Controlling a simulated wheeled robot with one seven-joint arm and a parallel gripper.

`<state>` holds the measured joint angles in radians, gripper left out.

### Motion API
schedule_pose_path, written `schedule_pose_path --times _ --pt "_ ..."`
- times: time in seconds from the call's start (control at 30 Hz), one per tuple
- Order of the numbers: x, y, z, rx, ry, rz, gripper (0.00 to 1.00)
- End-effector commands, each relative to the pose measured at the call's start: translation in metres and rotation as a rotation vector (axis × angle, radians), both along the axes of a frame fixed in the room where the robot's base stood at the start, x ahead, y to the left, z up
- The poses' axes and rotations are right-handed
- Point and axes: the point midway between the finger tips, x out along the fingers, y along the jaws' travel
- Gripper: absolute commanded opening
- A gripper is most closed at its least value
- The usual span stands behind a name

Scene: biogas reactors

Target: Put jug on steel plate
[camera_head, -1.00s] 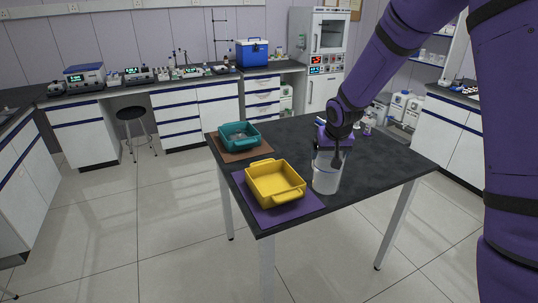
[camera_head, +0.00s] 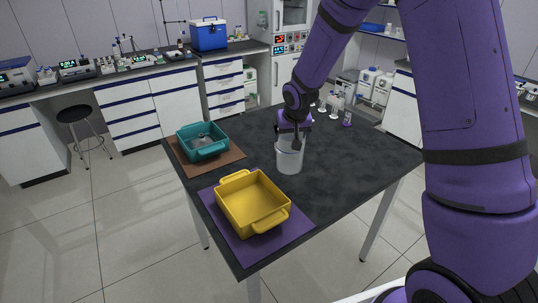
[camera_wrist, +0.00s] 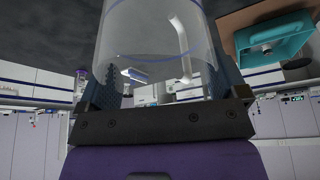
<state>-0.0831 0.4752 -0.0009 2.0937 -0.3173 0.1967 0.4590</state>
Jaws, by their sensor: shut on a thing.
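The jug (camera_head: 289,160) is a clear, whitish upright vessel over the black table. My gripper (camera_head: 293,132) is shut on it from above, near its top. In the wrist view the jug (camera_wrist: 150,35) fills the space between the fingers, and a pale curved handle shows through or beside its wall. I cannot tell whether its base touches the table. I cannot make out a steel plate for certain; a grey thing (camera_head: 205,141) lies inside the teal bin (camera_head: 203,153), too small to name.
A yellow bin (camera_head: 232,217) stands on a purple mat (camera_head: 228,238) at the table's near side. The teal bin stands on a brown mat (camera_head: 230,155). Small white and purple items (camera_head: 347,119) stand at the far right edge. The table's right part (camera_head: 350,160) is clear.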

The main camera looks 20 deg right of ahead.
Motion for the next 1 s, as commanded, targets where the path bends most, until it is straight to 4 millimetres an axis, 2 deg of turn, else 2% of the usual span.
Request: schedule_pose_path --times 0.1,0.37,0.6,1.0 --pt "0.000 0.000 -0.021 -0.001 0.003 0.000 0.53" --pt "0.000 0.000 -0.041 0.000 0.000 0.000 0.53" --pt "0.000 0.000 -0.070 -0.001 0.001 0.000 0.53" --pt "0.000 0.000 -0.076 0.000 -0.001 -0.001 0.53"
